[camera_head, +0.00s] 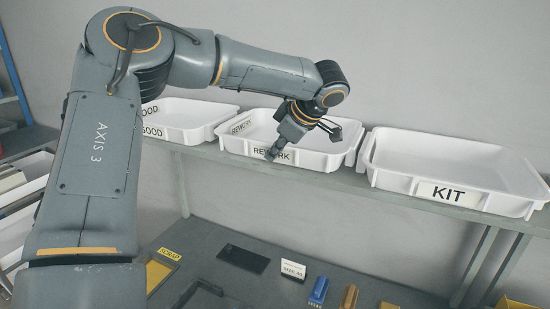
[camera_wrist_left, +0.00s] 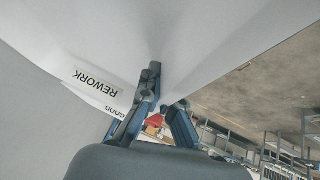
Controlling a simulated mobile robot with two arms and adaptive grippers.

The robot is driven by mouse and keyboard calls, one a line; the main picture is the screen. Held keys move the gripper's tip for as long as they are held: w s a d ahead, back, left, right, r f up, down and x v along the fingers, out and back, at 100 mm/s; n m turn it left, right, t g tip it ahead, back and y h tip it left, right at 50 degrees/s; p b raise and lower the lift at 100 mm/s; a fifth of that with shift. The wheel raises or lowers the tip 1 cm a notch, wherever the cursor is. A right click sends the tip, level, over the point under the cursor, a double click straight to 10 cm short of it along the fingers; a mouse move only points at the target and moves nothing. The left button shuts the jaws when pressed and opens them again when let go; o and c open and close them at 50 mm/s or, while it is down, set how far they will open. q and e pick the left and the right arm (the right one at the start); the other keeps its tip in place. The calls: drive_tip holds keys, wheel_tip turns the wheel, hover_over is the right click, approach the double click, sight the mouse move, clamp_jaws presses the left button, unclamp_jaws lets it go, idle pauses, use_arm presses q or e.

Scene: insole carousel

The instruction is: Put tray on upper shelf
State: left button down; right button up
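A white tray labelled REWORK (camera_head: 330,160) sits on the upper shelf (camera_head: 370,198), between a white GOOD tray (camera_head: 185,122) and a white KIT tray (camera_head: 455,170). My left gripper (camera_head: 303,143) is over the front rim of the REWORK tray, with one finger in front of its label. Its fingers are spread apart. The left wrist view shows the fingers (camera_wrist_left: 163,92) with a gap between them, close to white tray surfaces and an upside-down REWORK label. I cannot tell whether the fingers touch the tray. My right gripper is not in view.
Below the shelf is a dark worktop (camera_head: 225,235) with a black flat item (camera_head: 243,258), a small white sign (camera_head: 293,270), and blue (camera_head: 318,291) and yellow (camera_head: 350,297) pieces. A plain grey wall stands close behind the trays.

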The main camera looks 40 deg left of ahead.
use_arm(q)
drive_tip(key=shift+d, duration=0.15)
drive_tip(key=c, duration=1.5)
unclamp_jaws()
drive_tip(key=shift+s, duration=0.15)
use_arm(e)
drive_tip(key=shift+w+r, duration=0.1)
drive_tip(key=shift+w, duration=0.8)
